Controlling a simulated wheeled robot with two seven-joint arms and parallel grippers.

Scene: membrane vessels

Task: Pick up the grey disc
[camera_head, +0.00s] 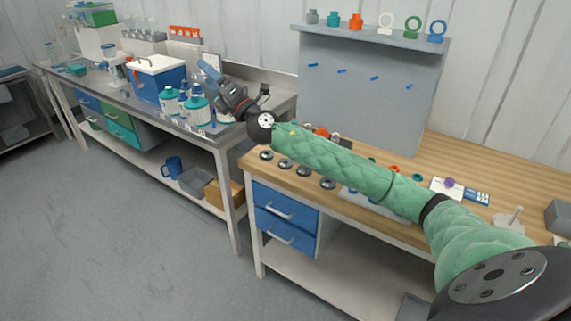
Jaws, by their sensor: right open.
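Several round grey metallic discs sit in a row along the front edge of the wooden bench: one at the far left (266,155), then a second (285,165), a third (303,171) and one more by my forearm (327,184). I cannot tell which one is the grey disc meant. My right arm, in a green sleeve, reaches from the lower right across the wooden bench. Its gripper (209,66) is open, pointing up and left beyond the discs, near the bottles, and holds nothing visible. My left gripper is not in view.
A grey bench (110,92) at the left holds a blue bin (160,82) and teal-capped bottles (196,105). The wooden bench has a grey back panel (370,90) with coloured rings and fittings on top. My arm hides part of its surface. The floor at the lower left is clear.

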